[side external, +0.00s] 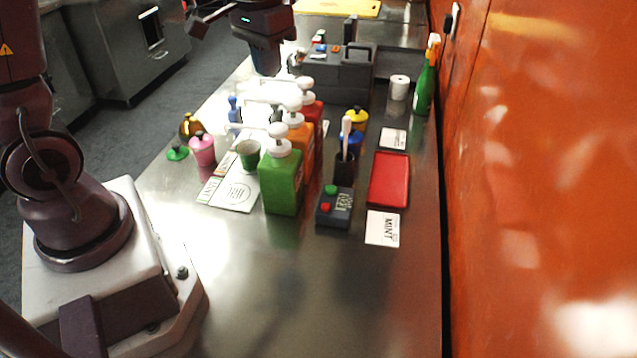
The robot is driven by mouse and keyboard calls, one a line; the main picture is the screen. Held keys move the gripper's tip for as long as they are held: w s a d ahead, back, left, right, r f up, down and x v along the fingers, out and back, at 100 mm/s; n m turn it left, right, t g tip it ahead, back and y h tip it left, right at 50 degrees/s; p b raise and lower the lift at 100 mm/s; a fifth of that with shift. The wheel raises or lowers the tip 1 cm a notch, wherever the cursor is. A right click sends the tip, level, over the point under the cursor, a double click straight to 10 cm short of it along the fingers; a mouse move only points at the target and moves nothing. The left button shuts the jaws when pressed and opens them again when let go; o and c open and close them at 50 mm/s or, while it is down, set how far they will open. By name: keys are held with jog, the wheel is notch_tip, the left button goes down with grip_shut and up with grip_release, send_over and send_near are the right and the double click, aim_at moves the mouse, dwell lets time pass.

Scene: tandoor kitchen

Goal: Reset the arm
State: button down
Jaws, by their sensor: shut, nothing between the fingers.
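My gripper (266,68) shows at the top of the side external view, a dark shape pointing down over the far left part of the steel counter. It is shut and holds nothing that I can see. Its fingertips are small and dark here, and the upper arm runs out of the picture. It is apart from the pump bottles and stands left of the dark grey machine (340,78).
Green (283,185), orange (302,143) and red pump bottles stand mid-counter. Nearby are a green cup (248,154), a pink jar (203,150), a button box (334,208), a red tray (389,180) and a spray bottle (425,88). The near counter (310,290) is clear; an orange wall (540,180) borders it.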

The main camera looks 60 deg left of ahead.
jog(key=s+d+r+m+t, duration=0.1)
jog(key=s+d+r+t, duration=0.1)
jog(key=s, duration=0.4)
jog(key=s+d+r+m+t, duration=0.1)
jog(key=s+d+r+t, duration=0.2)
jog(key=s+d+r, duration=0.2)
jog(key=shift+s+d+r+m, duration=0.15)
jog(key=shift+s+d+m, duration=0.25)
jog(key=shift+s+d, duration=0.75)
